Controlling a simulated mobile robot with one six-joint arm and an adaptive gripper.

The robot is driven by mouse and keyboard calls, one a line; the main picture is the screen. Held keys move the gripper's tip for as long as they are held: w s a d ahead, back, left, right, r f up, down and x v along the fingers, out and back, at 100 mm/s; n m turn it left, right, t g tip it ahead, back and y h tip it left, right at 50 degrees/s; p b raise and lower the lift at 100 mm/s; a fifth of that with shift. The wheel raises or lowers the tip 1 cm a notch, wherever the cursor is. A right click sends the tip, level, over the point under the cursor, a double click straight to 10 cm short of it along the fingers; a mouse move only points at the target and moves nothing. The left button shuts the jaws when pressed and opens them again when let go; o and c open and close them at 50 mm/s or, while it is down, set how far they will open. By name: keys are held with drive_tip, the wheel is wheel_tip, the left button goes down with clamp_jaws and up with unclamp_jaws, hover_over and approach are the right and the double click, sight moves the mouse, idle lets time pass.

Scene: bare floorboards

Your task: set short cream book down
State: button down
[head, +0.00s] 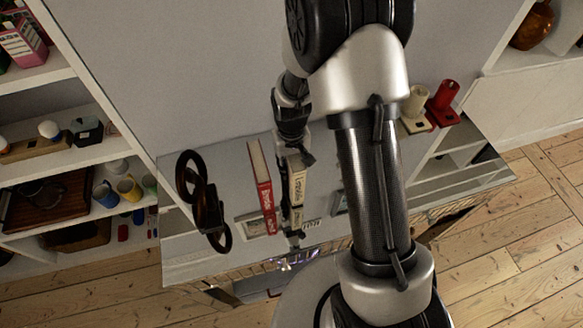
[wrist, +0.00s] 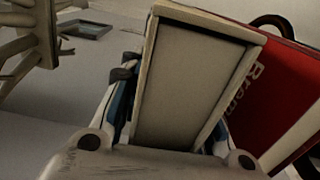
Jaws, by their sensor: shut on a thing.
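The short cream book (head: 299,182) is upright in the head view, spine facing the camera. My gripper (head: 294,150) is shut on it from above and behind. In the wrist view the cream book (wrist: 188,85) fills the middle between my fingers (wrist: 165,150), its pale cover edges framing a grey page block. I cannot tell whether its lower end touches the shelf top. A taller red book (head: 261,187) stands just to its left in the head view, with a narrow gap. The red book (wrist: 275,90) is at the right in the wrist view.
The grey shelf top (head: 185,250) carries dark ring ornaments (head: 205,200) left of the books. Cream (head: 415,105) and red (head: 443,103) candle holders stand at the right. Flat frames lie near the books. Side shelves hold cups (head: 128,188) and boxes.

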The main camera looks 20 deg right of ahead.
drive_tip(key=shift+f, duration=0.35)
drive_tip(key=shift+f, duration=0.2)
drive_tip(key=c, duration=1.2)
unclamp_jaws()
drive_tip(key=shift+r, duration=0.1)
